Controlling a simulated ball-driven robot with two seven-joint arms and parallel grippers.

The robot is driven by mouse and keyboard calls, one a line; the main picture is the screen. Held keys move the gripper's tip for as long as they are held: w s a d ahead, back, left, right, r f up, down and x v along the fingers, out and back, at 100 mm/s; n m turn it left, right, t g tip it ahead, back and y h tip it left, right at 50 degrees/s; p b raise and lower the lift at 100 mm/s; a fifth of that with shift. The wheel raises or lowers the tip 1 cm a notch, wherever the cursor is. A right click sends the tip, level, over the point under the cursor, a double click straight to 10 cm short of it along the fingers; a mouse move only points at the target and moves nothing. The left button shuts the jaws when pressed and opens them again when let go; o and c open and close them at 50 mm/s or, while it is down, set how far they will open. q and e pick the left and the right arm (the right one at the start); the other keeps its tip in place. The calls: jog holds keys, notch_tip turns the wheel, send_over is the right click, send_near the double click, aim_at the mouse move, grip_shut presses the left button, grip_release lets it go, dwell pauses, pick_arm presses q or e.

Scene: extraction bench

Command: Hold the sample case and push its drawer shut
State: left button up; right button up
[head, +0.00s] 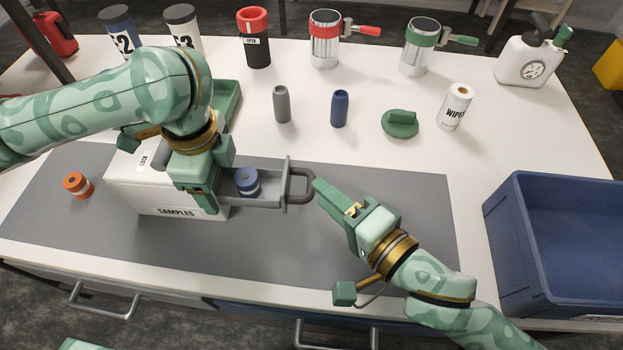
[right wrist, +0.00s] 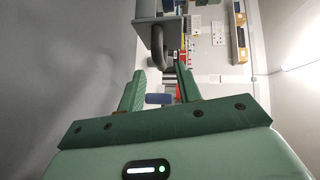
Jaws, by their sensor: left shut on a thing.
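The white sample case (head: 165,196) stands on the grey mat, its SAMPLES label facing the front. Its grey drawer (head: 268,200) is pulled out to the right, with a blue-capped container (head: 247,181) inside. The drawer's dark loop handle (head: 307,186) also shows in the right wrist view (right wrist: 163,58). My left gripper (head: 200,187) is shut on the case from above, near the drawer opening, and hides part of the case. My right gripper (head: 322,189) is open just right of the handle. In the right wrist view its fingers are apart and the handle is ahead of them; contact cannot be told.
An orange-capped container (head: 77,185) lies left of the case. A blue bin (head: 510,260) stands at the right.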

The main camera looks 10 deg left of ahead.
aim_at(254, 191)
jog(key=x, duration=0.4)
jog(key=shift+w+a, duration=0.15)
jog(key=shift+a, duration=0.05)
grip_shut()
jog(key=a, duration=1)
jog(key=shift+s+a+f, duration=0.2)
jog(key=shift+s+f, duration=0.05)
jog(key=shift+s, duration=0.15)
pick_arm(q)
jog(key=shift+d, duration=0.1)
pick_arm(e)
grip_release()
jog(key=shift+r, duration=0.1)
